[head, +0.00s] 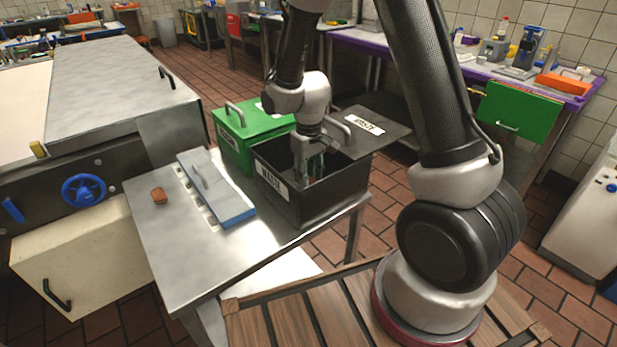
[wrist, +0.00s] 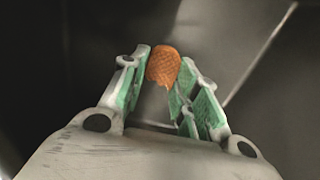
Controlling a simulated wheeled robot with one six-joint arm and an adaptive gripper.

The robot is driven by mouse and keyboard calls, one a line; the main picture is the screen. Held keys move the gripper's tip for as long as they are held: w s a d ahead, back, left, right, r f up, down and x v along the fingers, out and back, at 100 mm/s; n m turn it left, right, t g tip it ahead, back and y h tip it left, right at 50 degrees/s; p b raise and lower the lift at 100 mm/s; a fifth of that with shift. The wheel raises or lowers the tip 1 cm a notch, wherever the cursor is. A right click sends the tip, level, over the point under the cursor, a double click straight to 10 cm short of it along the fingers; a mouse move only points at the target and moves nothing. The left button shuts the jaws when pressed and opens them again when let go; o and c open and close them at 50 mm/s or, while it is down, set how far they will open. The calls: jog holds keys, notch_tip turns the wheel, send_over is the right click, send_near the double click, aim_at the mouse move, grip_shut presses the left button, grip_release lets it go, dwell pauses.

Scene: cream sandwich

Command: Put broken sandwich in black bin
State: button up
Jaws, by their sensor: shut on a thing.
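The black bin (head: 335,196) stands on the steel table with a waste label on its front. Its dark lid (head: 375,130) is open, swung out to the right. My gripper (head: 312,172) points down into the bin, its fingers below the rim. In the wrist view, my gripper (wrist: 166,78) is shut on an orange-brown, grid-patterned sandwich piece (wrist: 163,65) at the fingertips, with dark bin walls around it. The piece is hidden in the head view. Another small brown sandwich (head: 159,195) lies on the table at the left.
A green bin (head: 240,140) with its lid shut stands behind the black bin. A blue-edged tray with a metal lid (head: 215,188) lies left of it. The steel table's (head: 180,255) front left is clear. A large machine (head: 110,90) stands at the left.

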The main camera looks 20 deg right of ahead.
jog(key=shift+f, duration=0.35)
jog(key=shift+f, duration=0.15)
jog(key=o, duration=0.4)
notch_tip(320, 180, up, 12)
jog(key=s+d+r+m+t, duration=0.2)
jog(key=s+d+r, duration=0.55)
jog(key=r, duration=0.35)
jog(key=s+d+r+m+t, duration=0.1)
jog(key=s+d+r, duration=0.1)
jog(key=s, duration=0.5)
jog(key=s+d+r+t, duration=0.1)
jog(key=s+d+r, duration=0.2)
jog(key=s, duration=0.4)
jog(key=shift+s+d+r+m, duration=0.2)
jog(key=shift+r+m, duration=0.05)
jog(key=shift+m, duration=0.15)
